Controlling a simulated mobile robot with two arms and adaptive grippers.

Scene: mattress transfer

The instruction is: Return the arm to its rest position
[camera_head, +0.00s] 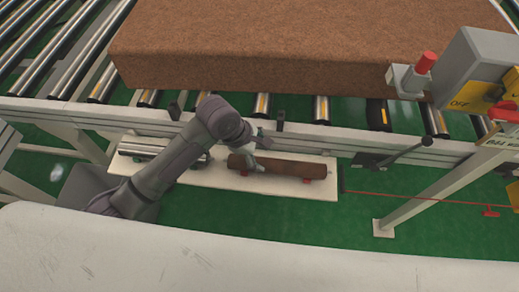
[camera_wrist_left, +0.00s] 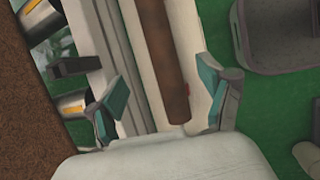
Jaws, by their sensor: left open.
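My left arm comes in from the left in the head view and bends over the white shelf (camera_head: 210,180). My left gripper (camera_head: 252,158) is by the left end of a brown cylinder (camera_head: 295,169) on that shelf. In the left wrist view, the gripper's (camera_wrist_left: 163,98) two teal-padded fingers stand wide apart. The brown cylinder (camera_wrist_left: 163,55) shows between and beyond them, with gaps on both sides. Nothing is held. My right gripper is not in view.
A large brown mattress (camera_head: 270,40) lies on the roller conveyor behind the shelf. A metal roller (camera_head: 150,147) lies on the shelf's left. A control box with a red button (camera_head: 426,62) and a lever (camera_head: 405,153) are at right. Green floor (camera_head: 300,225) is open in front.

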